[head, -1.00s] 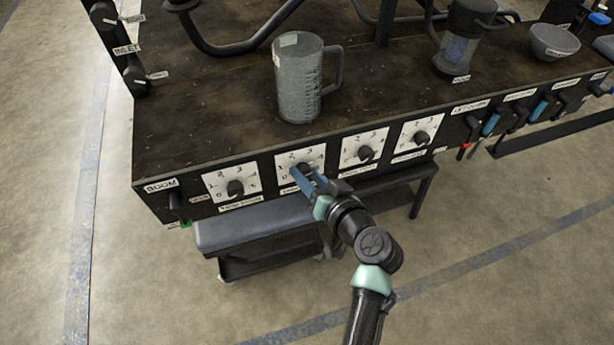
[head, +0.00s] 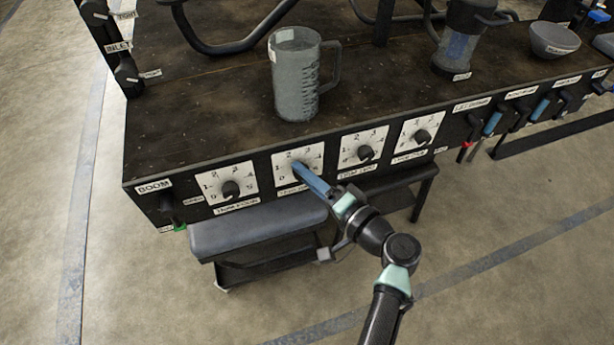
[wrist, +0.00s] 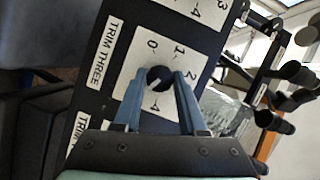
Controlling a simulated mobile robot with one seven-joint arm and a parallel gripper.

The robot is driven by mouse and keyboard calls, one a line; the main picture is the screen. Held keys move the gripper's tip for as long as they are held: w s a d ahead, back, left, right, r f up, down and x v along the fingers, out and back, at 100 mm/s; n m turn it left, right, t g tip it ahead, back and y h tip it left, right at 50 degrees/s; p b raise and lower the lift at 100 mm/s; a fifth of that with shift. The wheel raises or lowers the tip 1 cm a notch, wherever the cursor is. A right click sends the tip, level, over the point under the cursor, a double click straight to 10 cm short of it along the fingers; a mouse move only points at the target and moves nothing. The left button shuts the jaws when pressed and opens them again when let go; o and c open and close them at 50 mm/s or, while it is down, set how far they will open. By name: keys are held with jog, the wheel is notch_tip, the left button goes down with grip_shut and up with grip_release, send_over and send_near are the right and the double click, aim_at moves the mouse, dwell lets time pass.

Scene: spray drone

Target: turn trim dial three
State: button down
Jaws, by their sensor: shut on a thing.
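The trim three dial is a round black knob (wrist: 159,78) on a white numbered plate (wrist: 143,66), beside a "TRIM THREE" label (wrist: 106,53) in the wrist view. In the head view its plate (head: 313,157) is second from the left on the bench front. My gripper (wrist: 153,76) is shut on the knob, with one blue finger on each side of it. It also shows in the head view (head: 301,167), where the fingers hide most of the knob. I cannot clearly read where the knob points.
Other dials stand to the left (head: 231,188) and right (head: 365,153), close to my gripper. A grey padded bench (head: 255,230) stands below the panel. A measuring jug (head: 296,80) stands on top. Levers (head: 490,124) line the right side.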

jog(key=shift+a+m+y, duration=0.1)
jog(key=shift+m+y, duration=0.2)
dwell(0.4)
jog(key=shift+c, duration=2.3)
grip_release()
jog(key=p+v, duration=0.3)
jog(key=v, duration=1)
jog(key=shift+w+r, duration=0.1)
